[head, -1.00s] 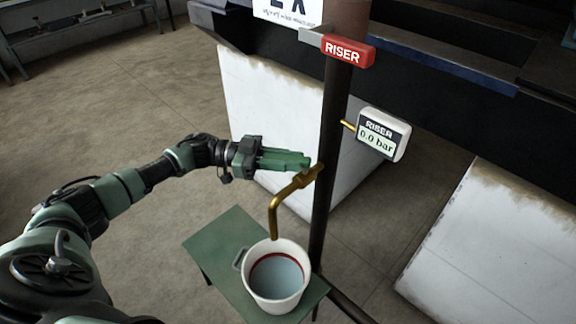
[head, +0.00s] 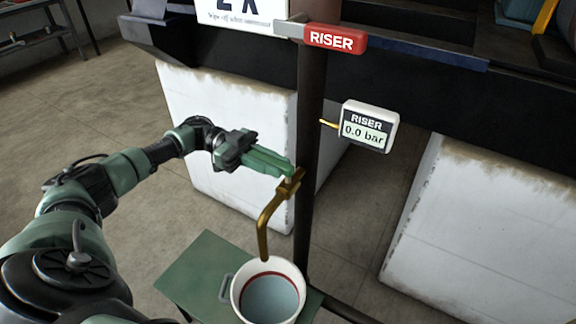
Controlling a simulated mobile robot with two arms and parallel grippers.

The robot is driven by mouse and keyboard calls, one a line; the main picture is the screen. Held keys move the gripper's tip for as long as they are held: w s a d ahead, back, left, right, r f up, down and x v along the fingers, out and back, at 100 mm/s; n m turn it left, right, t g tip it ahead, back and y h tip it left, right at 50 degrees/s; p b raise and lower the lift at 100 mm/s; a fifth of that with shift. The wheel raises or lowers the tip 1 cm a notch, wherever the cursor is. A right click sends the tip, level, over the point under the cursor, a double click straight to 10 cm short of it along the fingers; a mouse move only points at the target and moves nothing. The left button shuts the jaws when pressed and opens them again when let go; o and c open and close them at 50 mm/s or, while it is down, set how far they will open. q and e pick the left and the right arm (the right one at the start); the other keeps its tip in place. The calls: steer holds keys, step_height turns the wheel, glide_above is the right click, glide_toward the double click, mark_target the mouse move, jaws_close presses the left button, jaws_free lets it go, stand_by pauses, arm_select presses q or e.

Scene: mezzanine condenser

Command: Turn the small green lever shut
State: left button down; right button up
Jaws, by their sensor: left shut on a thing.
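The brass valve (head: 289,186) sits on the dark riser pipe (head: 309,130), with its bent spout (head: 264,225) pointing down. My left gripper (head: 286,169) comes in from the left, just above the valve body, with its green fingers closed. It is shut on the small green lever, which is mostly hidden between the fingers at the top of the valve. My right gripper is not in view.
A white bucket (head: 235,303) with liquid inside stands below the spout on a green stool (head: 205,262). A gauge (head: 368,127) reading 0.0 bar and a red RISER handle (head: 335,38) are on the pipe. White blocks (head: 225,130) stand behind.

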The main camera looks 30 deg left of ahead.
mark_target(250, 154)
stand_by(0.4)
arm_select(q)
steer(key=c, duration=1.2)
jaws_free()
steer(key=shift+c, duration=0.2)
steer(key=shift+a, duration=0.2)
steer(key=a+b, duration=0.3)
steer(key=a, duration=0.3)
steer(key=shift+a+f, duration=0.15)
steer(key=shift+a, duration=0.5)
